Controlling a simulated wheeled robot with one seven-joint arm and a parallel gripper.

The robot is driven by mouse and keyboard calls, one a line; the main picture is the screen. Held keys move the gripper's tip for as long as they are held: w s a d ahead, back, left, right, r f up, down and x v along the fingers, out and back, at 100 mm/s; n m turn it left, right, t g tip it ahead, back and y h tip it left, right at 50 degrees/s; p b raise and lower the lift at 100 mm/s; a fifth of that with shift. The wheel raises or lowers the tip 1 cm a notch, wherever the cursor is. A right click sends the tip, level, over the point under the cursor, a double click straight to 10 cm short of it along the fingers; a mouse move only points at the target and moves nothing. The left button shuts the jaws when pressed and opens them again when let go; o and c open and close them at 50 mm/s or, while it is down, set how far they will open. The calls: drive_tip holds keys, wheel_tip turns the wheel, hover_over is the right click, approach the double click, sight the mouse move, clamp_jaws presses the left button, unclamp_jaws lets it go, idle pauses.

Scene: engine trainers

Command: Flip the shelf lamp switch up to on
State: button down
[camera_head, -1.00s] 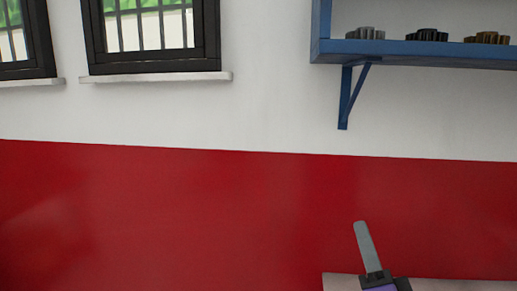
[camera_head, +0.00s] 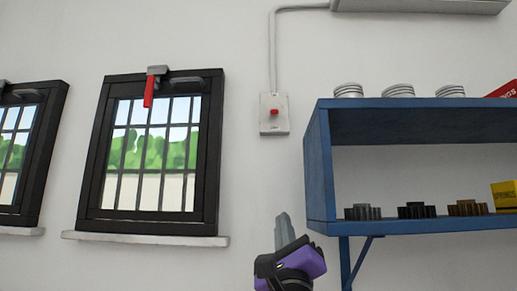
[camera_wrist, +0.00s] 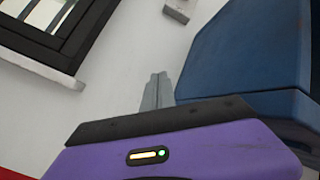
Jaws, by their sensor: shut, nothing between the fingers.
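The lamp switch (camera_head: 274,112) is a pale wall box with a small red toggle, left of the blue shelf. The head view does not clearly show whether the toggle is up or down. Part of what looks like the same box (camera_wrist: 180,9) shows at the top edge of the wrist view. My gripper (camera_head: 285,226), with grey fingers and a purple body, is below the switch in the head view, apart from it. Its fingers (camera_wrist: 157,88) are shut and empty, pointing up towards the wall.
The blue shelf (camera_head: 319,170) stands close to the right of my gripper and holds gears, stacked pale discs and boxes. A black-framed window (camera_head: 94,155) is on the left. A conduit (camera_head: 272,50) runs up from the switch to a lamp housing (camera_head: 420,4). The wall between is clear.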

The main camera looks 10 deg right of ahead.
sight(274, 112)
wheel_tip(274, 112, up, 14)
drive_tip(key=a+m+h, duration=0.1)
drive_tip(key=m, duration=0.7)
drive_tip(key=shift+a+m+p, duration=0.3)
drive_tip(key=shift+a+p, duration=0.1)
drive_tip(key=p+x, duration=0.4)
drive_tip(key=x, duration=0.5)
drive_tip(key=shift+w+d+r, duration=0.1)
drive_tip(key=shift+w, duration=0.05)
drive_tip(key=r, duration=0.1)
drive_tip(key=r+p, duration=0.1)
drive_tip(key=r, duration=0.1)
drive_tip(key=shift+s, duration=0.25)
drive_tip(key=shift+s+r+p, duration=0.25)
drive_tip(key=shift+r+p, duration=0.15)
drive_tip(key=shift+r, duration=0.05)
drive_tip(key=shift+s, duration=0.15)
